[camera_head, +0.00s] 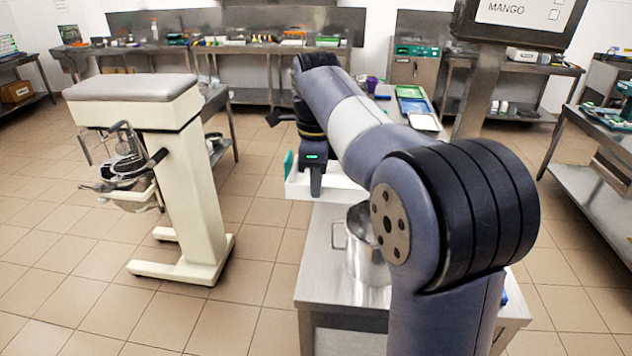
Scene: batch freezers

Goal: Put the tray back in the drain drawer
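A white, shallow box-like piece (298,187) shows beyond my arm, above or at the far end of the near steel table; it may be the tray, but I cannot tell for certain. A small teal part (288,164) stands at its left end. My gripper (315,188) points down at this white piece, partly in front of it. Its fingers are too small and overlapped to tell whether they are open or shut, or whether they touch it. My arm hides the right part of the white piece. I cannot make out a drain drawer.
A steel pot (367,262) stands on the near steel table (318,290). A cream mixer (178,160) with a bowl stands left. Green and blue trays (412,98) lie farther back. A dark box labelled MANGO (520,14) is at upper right. The tiled floor between mixer and table is clear.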

